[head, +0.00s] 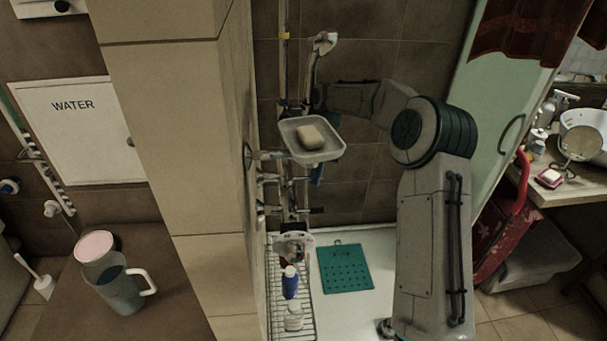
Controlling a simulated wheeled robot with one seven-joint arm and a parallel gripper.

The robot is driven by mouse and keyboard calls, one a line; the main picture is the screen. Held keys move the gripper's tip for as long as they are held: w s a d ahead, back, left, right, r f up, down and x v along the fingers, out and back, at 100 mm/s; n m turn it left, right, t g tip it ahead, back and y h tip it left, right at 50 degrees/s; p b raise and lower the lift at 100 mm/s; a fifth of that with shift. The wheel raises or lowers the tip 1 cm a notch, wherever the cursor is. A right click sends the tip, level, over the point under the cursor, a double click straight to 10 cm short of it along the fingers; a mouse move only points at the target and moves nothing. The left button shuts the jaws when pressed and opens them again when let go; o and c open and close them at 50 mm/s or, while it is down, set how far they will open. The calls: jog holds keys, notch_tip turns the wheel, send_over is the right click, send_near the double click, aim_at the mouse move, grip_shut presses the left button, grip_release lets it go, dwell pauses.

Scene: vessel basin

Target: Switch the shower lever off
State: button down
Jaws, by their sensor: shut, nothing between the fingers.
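The shower fittings (270,180) are on the tiled wall at the left of the shower, below the soap dish. A small dark handle (315,210) sticks out to the right there; I cannot tell surely whether it is the shower lever or how it is set. My arm reaches in from the right, and its wrist goes down behind the soap dish. A bluish tip of my gripper (318,174) seems to show just under the dish, above the dark handle and apart from it. It is shut and empty; the dish hides most of it.
The soap dish (292,146) with a bar of soap (311,137) juts out close to my wrist. A hand shower (323,44) hangs above. A wire rack with bottles (290,283) and a green mat (345,269) lie below. A green door (490,110) stands right.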

jog(key=shift+w+r, duration=0.2)
dwell(0.4)
jog(key=p+v, duration=0.2)
jog(key=shift+w+d+p, duration=0.1)
jog(key=shift+w+p, duration=0.15)
jog(key=shift+p, duration=0.15)
jog(key=w+d+p, duration=0.3)
jog(key=w+d, duration=0.1)
jog(key=w, duration=0.6)
jog(key=shift+f, duration=0.45)
jog(key=shift+d, duration=0.15)
